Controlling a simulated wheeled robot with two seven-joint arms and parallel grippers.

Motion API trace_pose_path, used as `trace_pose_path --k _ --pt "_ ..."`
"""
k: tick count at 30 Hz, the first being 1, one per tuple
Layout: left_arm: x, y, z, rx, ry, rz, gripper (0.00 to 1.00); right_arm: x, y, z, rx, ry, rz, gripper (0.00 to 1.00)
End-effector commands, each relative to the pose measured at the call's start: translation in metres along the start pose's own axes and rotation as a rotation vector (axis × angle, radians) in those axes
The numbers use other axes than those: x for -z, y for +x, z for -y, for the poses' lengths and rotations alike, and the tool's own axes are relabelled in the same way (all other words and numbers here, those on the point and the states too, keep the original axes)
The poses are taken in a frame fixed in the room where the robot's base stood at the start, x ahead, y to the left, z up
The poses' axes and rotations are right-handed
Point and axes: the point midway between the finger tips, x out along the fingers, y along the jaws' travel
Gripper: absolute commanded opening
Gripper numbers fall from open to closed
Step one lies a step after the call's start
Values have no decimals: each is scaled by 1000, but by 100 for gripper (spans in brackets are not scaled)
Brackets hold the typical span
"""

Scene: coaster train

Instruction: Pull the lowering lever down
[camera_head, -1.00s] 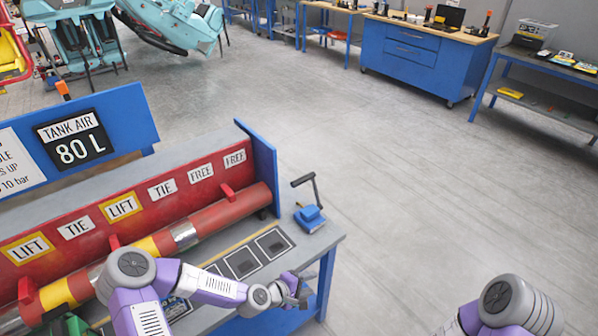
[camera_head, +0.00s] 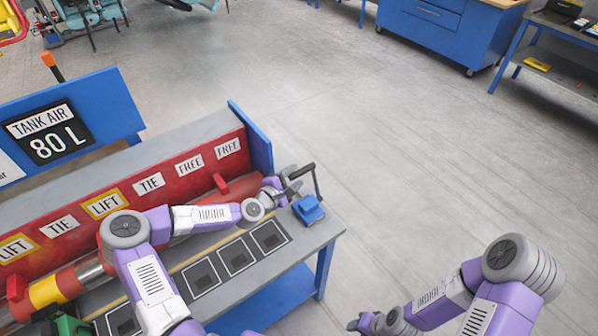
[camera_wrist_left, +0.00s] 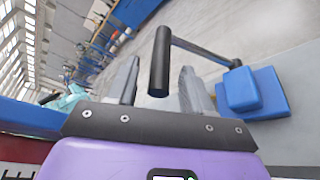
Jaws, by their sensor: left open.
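The lowering lever is a black crank handle (camera_head: 316,180) rising from a blue block (camera_head: 309,209) at the right end of the bench. Its arm is raised, with a black grip pointing sideways. My left gripper (camera_head: 288,184) is open at this grip. In the left wrist view, the black grip (camera_wrist_left: 160,62) shows between the two grey fingers (camera_wrist_left: 158,90), with visible gaps on both sides. The blue block (camera_wrist_left: 252,92) is to the right of the fingers there. My right gripper (camera_head: 375,322) is low in the head view, away from the lever; its opening is unclear.
A red panel (camera_head: 62,212) with LIFT, TIE and FREE labels stands behind a red pipe. A blue end plate (camera_head: 250,138) rises left of the lever. Square black-framed plates (camera_head: 237,257) lie on the bench. The floor to the right is clear.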

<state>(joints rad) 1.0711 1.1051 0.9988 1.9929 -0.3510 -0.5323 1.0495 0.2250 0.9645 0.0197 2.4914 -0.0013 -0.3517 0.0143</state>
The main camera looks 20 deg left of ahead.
Motion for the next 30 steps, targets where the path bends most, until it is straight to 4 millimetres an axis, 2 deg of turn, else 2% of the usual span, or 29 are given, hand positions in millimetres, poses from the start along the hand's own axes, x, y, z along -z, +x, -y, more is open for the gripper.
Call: trace_pose_path --k 3,7,17,27,30 --pt "-1 17 1 2 1 2 51 0 0 0 0 0 -1 43" --pt "-1 27 1 1 1 1 51 0 0 0 0 0 -1 43" --pt "0 30 1 2 1 0 51 0 0 0 0 0 -1 43" --pt "0 30 1 2 1 0 0 0 0 0 0 0 -1 43" --pt "0 30 1 2 1 0 0 0 0 0 0 0 -1 43"
